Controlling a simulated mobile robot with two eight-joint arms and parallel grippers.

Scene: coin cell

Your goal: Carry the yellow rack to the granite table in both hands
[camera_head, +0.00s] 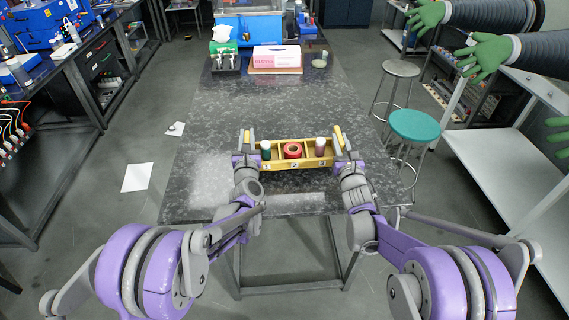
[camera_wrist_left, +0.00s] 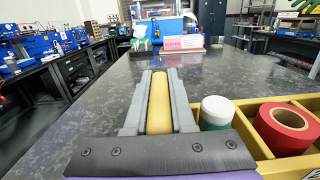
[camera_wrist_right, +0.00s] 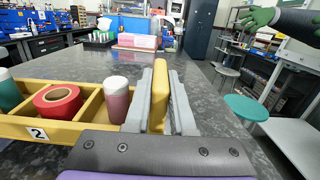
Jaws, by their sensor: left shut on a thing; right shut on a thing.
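The yellow rack (camera_head: 310,161) is at the front part of the granite table (camera_head: 270,110), level, with numbered compartments. I cannot tell whether its base touches the tabletop. It holds a white-capped green bottle (camera_wrist_left: 216,112), a red tape roll (camera_head: 292,151) in the middle, and a white-capped dark red bottle (camera_wrist_right: 116,100). My left gripper (camera_head: 247,140) is shut on the rack's left handle (camera_wrist_left: 159,105). My right gripper (camera_head: 341,140) is shut on its right handle (camera_wrist_right: 160,95). The rack's underside is hidden.
A teal stool (camera_head: 414,125) and a grey stool (camera_head: 402,68) stand right of the table. The table's middle is clear.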

